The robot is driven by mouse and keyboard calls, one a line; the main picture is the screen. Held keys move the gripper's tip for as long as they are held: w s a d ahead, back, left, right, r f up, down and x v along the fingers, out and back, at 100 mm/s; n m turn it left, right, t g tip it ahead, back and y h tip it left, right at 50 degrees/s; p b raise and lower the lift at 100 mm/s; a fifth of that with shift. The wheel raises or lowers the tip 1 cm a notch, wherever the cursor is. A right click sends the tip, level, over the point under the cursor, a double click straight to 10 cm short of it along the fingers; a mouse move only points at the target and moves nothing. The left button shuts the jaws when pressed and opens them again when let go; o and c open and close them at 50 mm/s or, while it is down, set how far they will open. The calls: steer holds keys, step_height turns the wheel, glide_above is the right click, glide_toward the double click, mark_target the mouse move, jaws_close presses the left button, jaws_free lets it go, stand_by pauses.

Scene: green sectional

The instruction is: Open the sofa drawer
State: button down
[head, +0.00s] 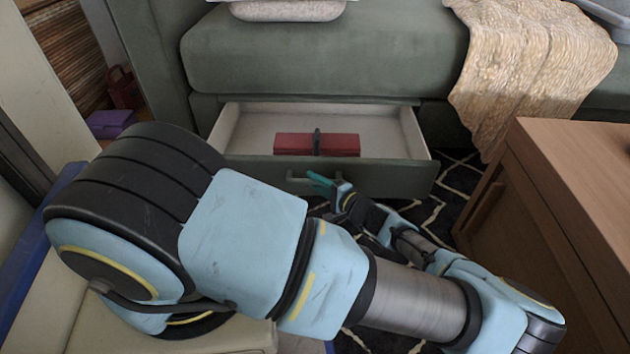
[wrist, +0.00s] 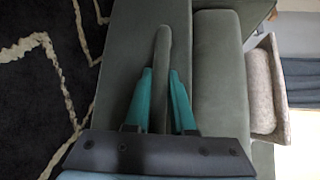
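The sofa drawer (head: 392,176) is under the green sofa seat and stands pulled out, its pale interior showing in the head view. Its front carries a bar handle (head: 299,184), partly covered by my gripper (head: 325,182). In the wrist view, the handle (wrist: 162,50) runs between the teal fingers of my gripper (wrist: 161,75). The fingers lie close along both sides of it and look closed on it. The drawer's inside is hidden in the wrist view.
A red box (head: 340,145) with a dark band lies in the drawer. A wooden cabinet (head: 575,180) stands close on the right of my arm. A beige throw (head: 520,65) hangs over the seat. Patterned dark rug (head: 462,180) shows between drawer and cabinet.

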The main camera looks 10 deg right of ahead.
steer(key=c, duration=0.8)
jaws_free()
steer(key=shift+o, duration=0.2)
steer(key=p+v, duration=0.3)
steer(key=v, duration=0.8)
steer(key=shift+w+a, duration=0.1)
